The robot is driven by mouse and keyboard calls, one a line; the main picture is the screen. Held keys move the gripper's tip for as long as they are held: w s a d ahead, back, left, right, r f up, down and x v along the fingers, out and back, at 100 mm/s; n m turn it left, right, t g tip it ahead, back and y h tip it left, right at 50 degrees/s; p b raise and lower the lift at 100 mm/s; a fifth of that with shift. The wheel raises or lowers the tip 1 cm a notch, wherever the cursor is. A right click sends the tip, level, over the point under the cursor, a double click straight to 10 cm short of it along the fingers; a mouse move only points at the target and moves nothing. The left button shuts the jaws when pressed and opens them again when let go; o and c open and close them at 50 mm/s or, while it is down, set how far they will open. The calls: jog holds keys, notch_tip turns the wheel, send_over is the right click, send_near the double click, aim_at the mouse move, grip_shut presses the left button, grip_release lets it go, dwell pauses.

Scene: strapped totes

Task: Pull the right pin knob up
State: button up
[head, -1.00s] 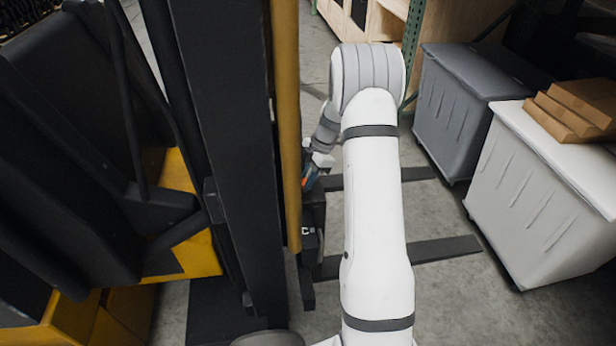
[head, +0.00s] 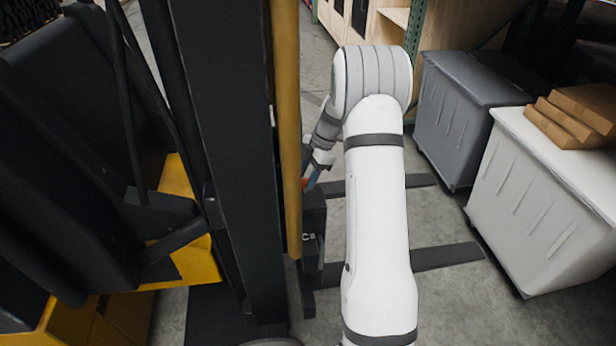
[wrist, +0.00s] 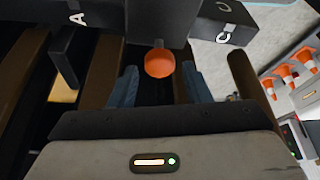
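An orange ball-shaped pin knob (wrist: 159,63) shows in the upper middle of the wrist view, against a black block (wrist: 160,20). My gripper (wrist: 158,86) is open, with one bluish finger on each side of the knob's line. The knob sits between or just beyond the fingertips, and a gap shows on both sides. In the head view my gripper (head: 309,182) is small and partly hidden beside the yellow mast edge, at the fork carriage (head: 313,225). Only one knob is clear, so I cannot tell from these views whether it is the right one.
Black parts marked A (wrist: 75,18) and C (wrist: 222,32) flank the knob. The yellow mast rail (head: 287,130) stands close left of my arm. Forks (head: 430,256) reach right over open floor. Grey (head: 455,110) and white (head: 530,205) totes stand right, cardboard (head: 575,112) on the white one.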

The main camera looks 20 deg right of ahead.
jog(key=shift+o, duration=0.6)
jog(key=shift+f, duration=0.1)
jog(key=b+v, duration=0.1)
jog(key=v, duration=0.6)
jog(key=shift+r+b, duration=0.4)
jog(key=shift+d, duration=0.15)
